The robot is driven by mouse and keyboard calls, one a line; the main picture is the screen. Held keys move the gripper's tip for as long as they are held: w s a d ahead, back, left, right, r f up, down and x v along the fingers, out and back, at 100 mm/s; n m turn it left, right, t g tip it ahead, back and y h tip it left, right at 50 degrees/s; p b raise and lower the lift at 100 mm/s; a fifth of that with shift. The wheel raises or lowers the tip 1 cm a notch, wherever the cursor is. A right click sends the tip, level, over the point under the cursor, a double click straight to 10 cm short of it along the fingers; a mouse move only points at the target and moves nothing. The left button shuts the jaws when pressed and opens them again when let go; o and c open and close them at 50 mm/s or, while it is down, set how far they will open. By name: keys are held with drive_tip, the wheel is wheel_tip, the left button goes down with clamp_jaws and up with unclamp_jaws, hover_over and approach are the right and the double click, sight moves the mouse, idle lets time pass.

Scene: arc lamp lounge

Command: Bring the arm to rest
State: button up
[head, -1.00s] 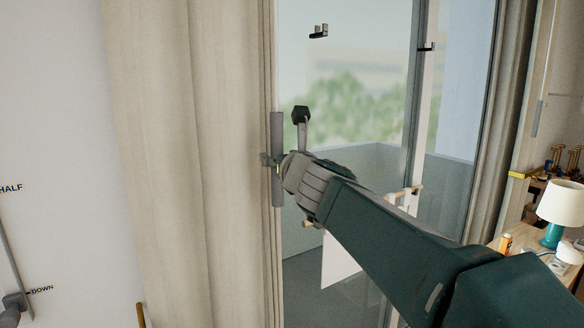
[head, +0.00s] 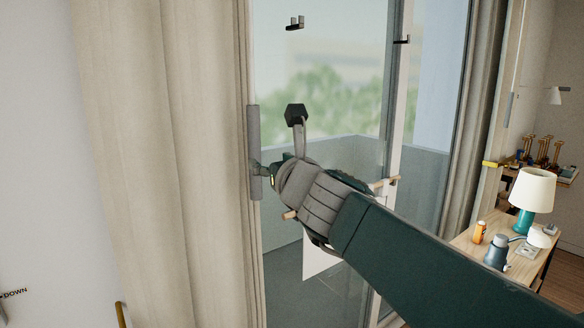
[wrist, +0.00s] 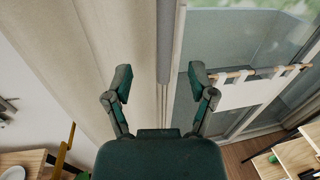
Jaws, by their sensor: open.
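My gripper (head: 262,171) is at the end of my dark green arm, near the middle of the head view. In the wrist view its two fingers (wrist: 160,76) stand wide apart with nothing held between them. A grey upright bar (head: 254,135) on the edge of the glass door is close to the fingers in the head view. In the wrist view the bar (wrist: 166,40) runs up between the fingers, beyond their tips. I cannot tell whether any finger touches it; the far finger is mostly hidden in the head view.
A beige curtain (head: 165,150) hangs left of the glass door (head: 330,60). At right a wooden table (head: 480,236) carries a lamp (head: 532,190), an orange bottle (head: 479,232) and a grey-blue item (head: 496,251).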

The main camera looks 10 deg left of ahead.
drive_tip(key=s+d+f+n+g+h, duration=0.4)
drive_tip(key=s+d+f+n+h, duration=0.1)
drive_tip(key=s+d+f+n, duration=0.6)
drive_tip(key=s+d+f+n+g+h, duration=0.5)
drive_tip(key=s+d+f+n, duration=0.7)
drive_tip(key=d+f+n, duration=0.4)
drive_tip(key=shift+s+d+f+n, duration=0.2)
drive_tip(key=shift+s+f+n, duration=0.05)
drive_tip(key=shift+f+n, duration=0.45)
drive_tip(key=shift+a+r, duration=0.1)
drive_tip(key=shift+a, duration=0.05)
